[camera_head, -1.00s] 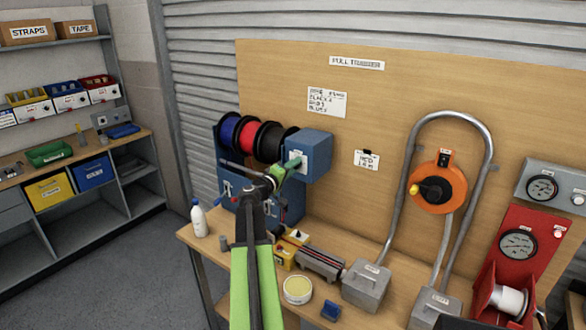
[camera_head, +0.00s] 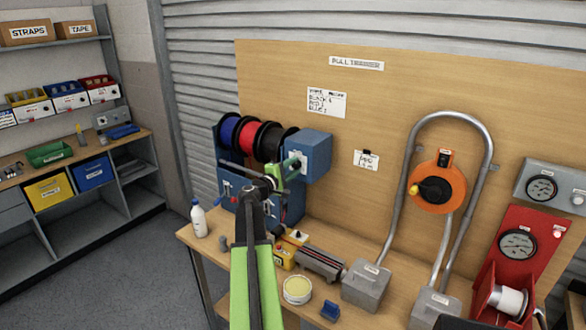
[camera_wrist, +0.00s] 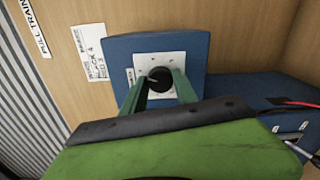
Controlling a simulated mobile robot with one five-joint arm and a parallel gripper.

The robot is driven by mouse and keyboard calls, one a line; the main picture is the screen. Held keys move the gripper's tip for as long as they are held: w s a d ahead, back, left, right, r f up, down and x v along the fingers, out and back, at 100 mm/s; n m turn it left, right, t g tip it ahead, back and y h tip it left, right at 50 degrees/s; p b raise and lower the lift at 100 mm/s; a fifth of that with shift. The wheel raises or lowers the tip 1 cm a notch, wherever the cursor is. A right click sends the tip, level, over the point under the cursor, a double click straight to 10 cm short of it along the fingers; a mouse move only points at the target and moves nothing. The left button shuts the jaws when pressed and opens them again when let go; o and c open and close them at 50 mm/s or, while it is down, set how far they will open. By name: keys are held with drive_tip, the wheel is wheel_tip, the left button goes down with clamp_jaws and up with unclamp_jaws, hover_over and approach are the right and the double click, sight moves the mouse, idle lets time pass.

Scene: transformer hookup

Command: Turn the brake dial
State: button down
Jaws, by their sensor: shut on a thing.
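The brake dial (camera_wrist: 160,80) is a dark round knob on a pale square plate on the face of a blue box (camera_wrist: 118,48). In the wrist view the two green fingers of my gripper (camera_wrist: 160,88) stand on either side of the knob and are shut on it. In the head view my gripper (camera_head: 284,172) reaches the left face of the blue box (camera_head: 316,152). The dial itself is mostly hidden there by the gripper.
Blue, red and black wire spools (camera_head: 248,138) sit just left of the box. A white bottle (camera_head: 198,218), a yellow tool (camera_head: 284,258), a tub (camera_head: 297,290) and a grey conduit box (camera_head: 366,286) stand on the bench below. Red and black wires (camera_wrist: 295,104) lie near the lower blue housing.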

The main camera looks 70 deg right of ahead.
idle(0.3)
drive_tip(key=c, duration=0.9)
unclamp_jaws()
drive_tip(key=shift+c, duration=0.2)
drive_tip(key=v, duration=1.7)
drive_tip(key=shift+a, duration=0.25)
